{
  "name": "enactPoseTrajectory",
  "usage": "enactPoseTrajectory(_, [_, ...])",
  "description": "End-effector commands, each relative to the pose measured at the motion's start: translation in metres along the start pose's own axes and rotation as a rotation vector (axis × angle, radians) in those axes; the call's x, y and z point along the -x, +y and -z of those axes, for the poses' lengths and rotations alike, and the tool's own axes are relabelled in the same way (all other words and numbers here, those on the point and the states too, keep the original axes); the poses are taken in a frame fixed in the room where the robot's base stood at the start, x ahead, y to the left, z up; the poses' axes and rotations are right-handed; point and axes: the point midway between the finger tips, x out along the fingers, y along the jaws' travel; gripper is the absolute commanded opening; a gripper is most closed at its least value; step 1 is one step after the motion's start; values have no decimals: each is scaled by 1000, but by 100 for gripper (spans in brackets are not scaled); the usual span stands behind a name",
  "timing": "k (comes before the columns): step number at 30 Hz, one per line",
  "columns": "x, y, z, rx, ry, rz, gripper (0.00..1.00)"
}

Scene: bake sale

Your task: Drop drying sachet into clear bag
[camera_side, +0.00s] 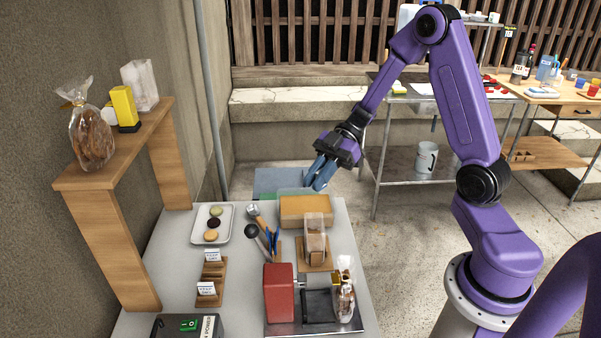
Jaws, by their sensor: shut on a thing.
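My gripper (322,176) is above the far end of the grey table, well apart from the rack and bags. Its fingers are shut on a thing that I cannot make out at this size. Two white sachets with blue print stand in a wooden rack (219,273): a far sachet (212,256) and a near sachet (206,289), with bare wood between them. A clear bag (316,222) stands upright in a wooden holder (301,258) right of the table's middle; its contents are unclear. A filled clear bag (345,290) stands beside a red machine (279,292).
A white tray (226,234) holds several round sweets. Utensils (263,232) and a tan box (305,207) lie near the holder. A wooden shelf (157,130) rises at the left with another filled bag (90,138). A black switch box (187,326) sits at the front.

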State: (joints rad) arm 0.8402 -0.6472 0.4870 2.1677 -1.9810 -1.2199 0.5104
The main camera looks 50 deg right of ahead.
Motion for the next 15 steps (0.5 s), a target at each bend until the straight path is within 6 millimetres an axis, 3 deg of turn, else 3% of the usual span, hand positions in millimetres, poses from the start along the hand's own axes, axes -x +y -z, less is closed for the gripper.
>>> enactPoseTrajectory(15, [-24,0,-43,-2,0,0,0])
